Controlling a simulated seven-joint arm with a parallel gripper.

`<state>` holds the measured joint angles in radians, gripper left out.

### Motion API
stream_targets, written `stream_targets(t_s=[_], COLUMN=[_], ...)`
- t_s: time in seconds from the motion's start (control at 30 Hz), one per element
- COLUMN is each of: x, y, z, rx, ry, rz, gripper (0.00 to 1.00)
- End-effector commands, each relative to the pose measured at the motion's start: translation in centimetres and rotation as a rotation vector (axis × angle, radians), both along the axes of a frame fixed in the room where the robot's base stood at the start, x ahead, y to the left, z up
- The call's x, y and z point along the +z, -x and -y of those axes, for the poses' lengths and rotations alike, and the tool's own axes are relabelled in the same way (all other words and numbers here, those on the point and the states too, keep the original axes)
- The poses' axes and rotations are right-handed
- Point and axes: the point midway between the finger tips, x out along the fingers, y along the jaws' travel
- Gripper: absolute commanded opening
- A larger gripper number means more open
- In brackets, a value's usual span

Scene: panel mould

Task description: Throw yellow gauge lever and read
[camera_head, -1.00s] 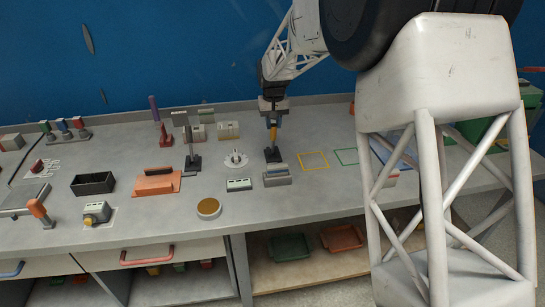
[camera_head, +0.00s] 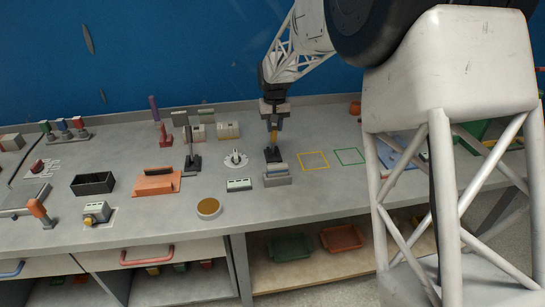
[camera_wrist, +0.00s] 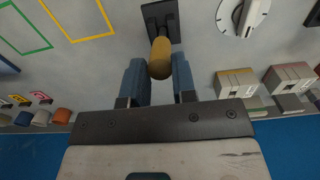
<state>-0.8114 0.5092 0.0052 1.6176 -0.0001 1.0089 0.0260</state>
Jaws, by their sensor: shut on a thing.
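The yellow gauge lever (camera_head: 274,138) rises from a black base (camera_head: 273,155) on the bench. In the wrist view the lever's rounded yellow end (camera_wrist: 160,58) sits between my two blue fingers, with its black base (camera_wrist: 161,20) beyond. My gripper (camera_head: 274,126) reaches down from above and is shut on the upper end of the lever; it also shows in the wrist view (camera_wrist: 160,80). A grey box (camera_head: 277,174) stands just in front of the lever base. Whether it is the gauge, and any reading, I cannot tell.
A white dial (camera_head: 236,160) is left of the lever, and a small box with a greenish face (camera_head: 239,185) is in front of the dial. Yellow (camera_head: 313,160) and green (camera_head: 349,156) outlined squares are bare on the right. A black upright post (camera_head: 191,150) stands further left.

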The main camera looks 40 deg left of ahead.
Motion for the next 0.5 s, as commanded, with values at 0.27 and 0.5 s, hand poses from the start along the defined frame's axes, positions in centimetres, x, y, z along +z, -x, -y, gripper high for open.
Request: stream_targets(t_s=[0.27,0.5], x=[-0.17,-0.21], y=[0.66,0.80], z=[0.68,0.83], rx=[0.000,0.000], ry=[0.001,0.001], rz=[-0.001,-0.001], gripper=[0.02,0.02])
